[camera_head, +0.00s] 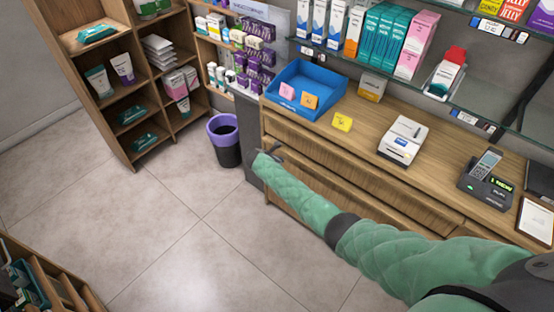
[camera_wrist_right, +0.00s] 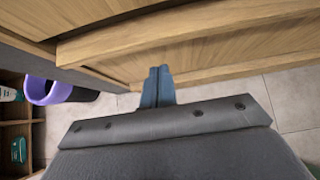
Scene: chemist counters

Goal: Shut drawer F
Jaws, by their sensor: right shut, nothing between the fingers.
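The wooden counter has a row of drawer fronts (camera_head: 345,183) below its top in the head view. No letter F is readable, so I cannot tell which one is drawer F. In the right wrist view, a wooden drawer front (camera_wrist_right: 200,42) stands out from the counter, with another wooden front below it. My right gripper (camera_wrist_right: 158,72) is shut and empty, its blue-grey fingers pointing at the lower wood; I cannot tell whether they touch. In the head view, my right gripper (camera_head: 272,151) is at the left end of the drawers. My left gripper is out of view.
A purple-rimmed black bin (camera_head: 225,140) stands left of the counter, close to my right gripper. On the counter are a blue tray (camera_head: 305,88), a white device (camera_head: 403,141) and a card terminal (camera_head: 485,178). Wooden shelves (camera_head: 125,100) stand at the left. The tiled floor between is clear.

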